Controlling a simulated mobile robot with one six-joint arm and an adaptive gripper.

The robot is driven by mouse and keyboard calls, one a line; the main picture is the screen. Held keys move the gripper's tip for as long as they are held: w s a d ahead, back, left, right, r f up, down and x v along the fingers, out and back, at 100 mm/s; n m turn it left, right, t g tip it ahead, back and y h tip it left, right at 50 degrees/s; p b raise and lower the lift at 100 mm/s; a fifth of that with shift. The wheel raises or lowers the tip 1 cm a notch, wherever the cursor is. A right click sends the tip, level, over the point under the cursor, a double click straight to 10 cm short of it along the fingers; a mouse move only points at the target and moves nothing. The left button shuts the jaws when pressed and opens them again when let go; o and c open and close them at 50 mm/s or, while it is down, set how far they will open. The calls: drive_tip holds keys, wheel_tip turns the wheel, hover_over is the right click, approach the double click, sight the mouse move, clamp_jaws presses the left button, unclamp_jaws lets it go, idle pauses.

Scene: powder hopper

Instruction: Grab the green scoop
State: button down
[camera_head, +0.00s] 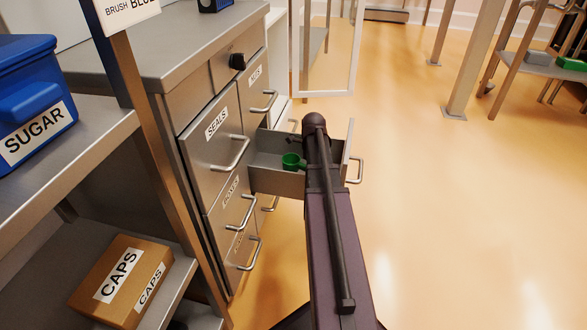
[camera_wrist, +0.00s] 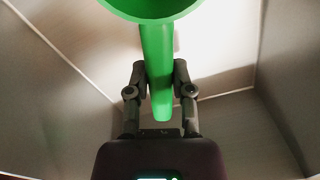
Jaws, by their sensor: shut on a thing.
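The green scoop (camera_head: 291,161) shows in the head view inside an open metal drawer (camera_head: 275,181), to the left of my arm. In the wrist view the scoop's handle (camera_wrist: 157,70) runs down between the two fingers of my gripper (camera_wrist: 160,85), and its round bowl is at the top edge, partly cut off. My gripper is shut on the handle, with a finger on each side. The drawer's walls surround the gripper in the wrist view. In the head view my arm hides the gripper's fingers and part of the drawer.
A CAPS box (camera_head: 122,278) and a blue SUGAR bin (camera_head: 38,105) sit on shelves at left. Open floor (camera_head: 470,210) lies to the right.

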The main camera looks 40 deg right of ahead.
drive_tip(key=shift+r, duration=0.15)
wheel_tip(320, 180, up, 10)
drive_tip(key=p, duration=1)
idle(1.0)
